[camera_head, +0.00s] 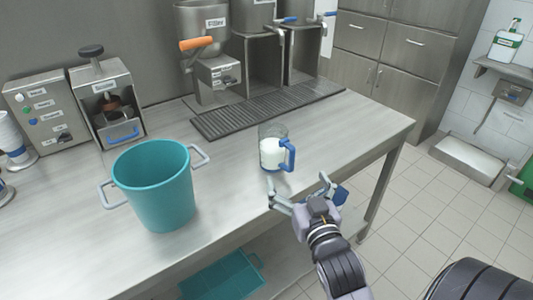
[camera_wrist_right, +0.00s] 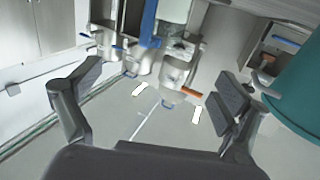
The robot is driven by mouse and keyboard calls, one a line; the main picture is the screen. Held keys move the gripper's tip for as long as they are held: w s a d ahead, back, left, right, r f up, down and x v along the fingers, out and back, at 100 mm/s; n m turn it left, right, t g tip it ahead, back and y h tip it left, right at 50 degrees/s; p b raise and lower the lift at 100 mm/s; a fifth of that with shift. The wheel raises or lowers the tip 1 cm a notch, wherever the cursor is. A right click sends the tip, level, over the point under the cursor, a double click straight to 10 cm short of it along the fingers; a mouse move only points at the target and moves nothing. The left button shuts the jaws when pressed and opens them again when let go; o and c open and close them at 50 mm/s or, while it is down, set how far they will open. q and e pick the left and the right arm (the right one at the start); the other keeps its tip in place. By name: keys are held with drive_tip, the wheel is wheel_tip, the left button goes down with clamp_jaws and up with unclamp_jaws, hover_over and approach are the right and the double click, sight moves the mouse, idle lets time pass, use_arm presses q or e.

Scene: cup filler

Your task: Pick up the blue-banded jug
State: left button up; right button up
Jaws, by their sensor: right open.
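The jug (camera_head: 270,148) is clear, with white contents and a blue handle (camera_head: 289,155) on its right side. It stands upright on the steel counter near the front edge. My right gripper (camera_head: 297,186) is open and empty, just in front of the jug at the counter's edge, apart from it. In the right wrist view the open fingers (camera_wrist_right: 155,92) spread wide with nothing between them. The jug (camera_wrist_right: 174,10) and its blue handle (camera_wrist_right: 149,22) show at the top of that view, partly cut off. My left gripper is out of view.
A teal bucket (camera_head: 155,190) with grey side handles stands left of the jug on the counter (camera_head: 225,150). A dark drip grate (camera_head: 265,110) and steel dispensers (camera_head: 205,50) are behind. A control box (camera_head: 45,115) stands far left. The counter's right end is clear.

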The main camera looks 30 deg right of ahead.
sight(277, 139)
drive_tip(key=x, duration=0.4)
drive_tip(key=p+x, duration=0.1)
drive_tip(key=x, duration=0.7)
drive_tip(key=shift+r+p, duration=0.3)
drive_tip(key=shift+p, duration=0.05)
drive_tip(key=x, duration=0.3)
drive_tip(key=r+p+x, duration=0.1)
drive_tip(key=shift+w+a, duration=0.2)
drive_tip(key=shift+w, duration=0.3)
drive_tip(key=shift+w+d+f, duration=0.1)
drive_tip(key=shift+w, duration=0.1)
drive_tip(key=shift+c, duration=0.4)
drive_tip(key=c, duration=2)
drive_tip(key=shift+o, duration=0.2)
